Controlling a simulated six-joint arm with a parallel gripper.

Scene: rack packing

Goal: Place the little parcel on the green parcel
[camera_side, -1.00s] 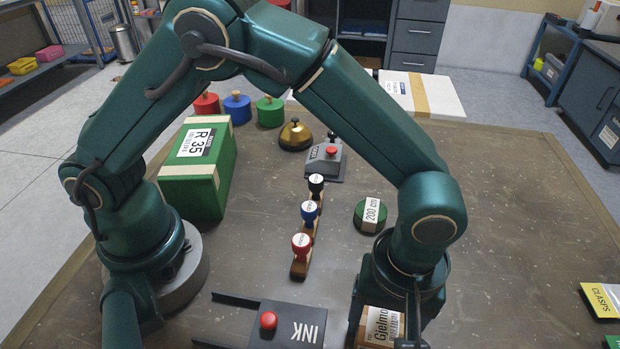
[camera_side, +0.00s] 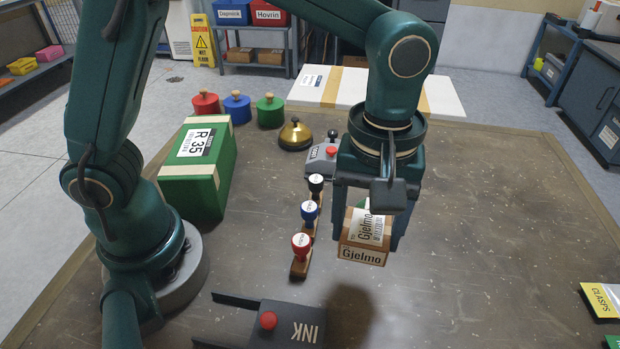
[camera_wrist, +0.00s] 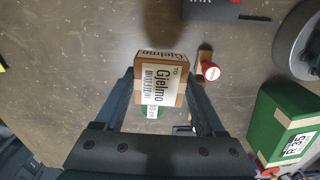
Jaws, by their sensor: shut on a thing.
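The little parcel (camera_side: 362,256) is a small brown box with a white label reading Gjelmo. My gripper (camera_side: 368,225) is shut on it and holds it above the table. In the wrist view the little parcel (camera_wrist: 161,82) sits between the two fingers of my gripper (camera_wrist: 163,95). The green parcel (camera_side: 189,190) is a large box with cream tape and a label R 35, at the left of the table near my base. It also shows in the wrist view (camera_wrist: 275,112) at the right. The parcel in my gripper is well to the right of the green parcel.
A stamp rack (camera_side: 301,265) with red, blue and black stamps stands between the two parcels. A black INK pad (camera_side: 290,318) is in front. A brass bell (camera_side: 295,136) and a grey device (camera_side: 322,158) are behind. The table's right half is mostly clear.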

